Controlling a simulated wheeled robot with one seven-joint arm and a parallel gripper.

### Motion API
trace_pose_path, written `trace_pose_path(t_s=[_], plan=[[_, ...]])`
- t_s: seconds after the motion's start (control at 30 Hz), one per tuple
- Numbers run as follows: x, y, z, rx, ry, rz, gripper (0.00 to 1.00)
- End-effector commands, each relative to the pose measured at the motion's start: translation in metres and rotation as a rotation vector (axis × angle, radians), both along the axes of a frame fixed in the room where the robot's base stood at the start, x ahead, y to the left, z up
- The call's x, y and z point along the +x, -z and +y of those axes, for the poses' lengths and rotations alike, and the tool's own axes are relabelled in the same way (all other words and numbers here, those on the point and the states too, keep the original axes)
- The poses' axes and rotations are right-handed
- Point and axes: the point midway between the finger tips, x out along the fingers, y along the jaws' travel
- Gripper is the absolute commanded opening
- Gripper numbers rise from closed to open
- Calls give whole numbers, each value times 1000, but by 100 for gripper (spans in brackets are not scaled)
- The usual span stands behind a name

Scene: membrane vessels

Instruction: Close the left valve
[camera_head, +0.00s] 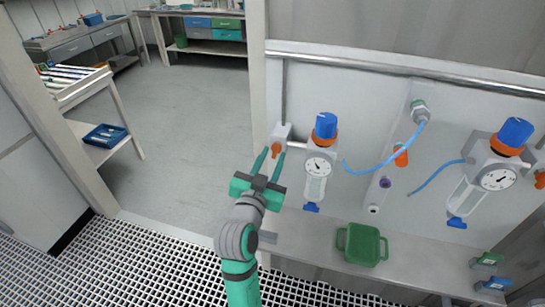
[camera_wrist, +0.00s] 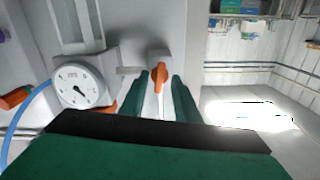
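The left valve is an orange handle (camera_head: 276,149) on a grey block at the left end of the wall panel, beside the left blue-topped regulator (camera_head: 325,128). In the wrist view the orange handle (camera_wrist: 160,74) points lengthwise along the picture, toward my gripper. My gripper (camera_head: 271,154) is in front of the valve with its two green fingers apart. In the wrist view one finger shows on each side of the handle, with visible gaps. I see no contact. How deep the handle sits between the fingers is hard to tell.
The regulator's round gauge (camera_wrist: 82,84) is close on the left in the wrist view, with a blue hose beside it. A green basket (camera_head: 362,244) stands on the shelf below. A second regulator (camera_head: 497,167) is at the right. Open floor (camera_head: 190,110) lies to the left.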

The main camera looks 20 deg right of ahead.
Motion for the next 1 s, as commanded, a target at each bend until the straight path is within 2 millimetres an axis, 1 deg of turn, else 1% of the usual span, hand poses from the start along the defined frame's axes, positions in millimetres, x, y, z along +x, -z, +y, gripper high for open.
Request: trace_pose_path(t_s=[0.13, 0.37, 0.4, 0.47, 0.5, 0.53, 0.83, 1.0], plan=[[5, -1, -4, -1, 0, -1, 29], [6, 0, -4, 0, -1, 0, 29], [6, 0, -4, 0, -1, 0, 26], [6, 0, -4, 0, -1, 0, 12], [6, 0, -4, 0, -1, 0, 3], [6, 0, -4, 0, -1, 0, 0], [6, 0, -3, 13, -1, -9, 0], [6, 0, -3, 60, -1, -41, 0]])
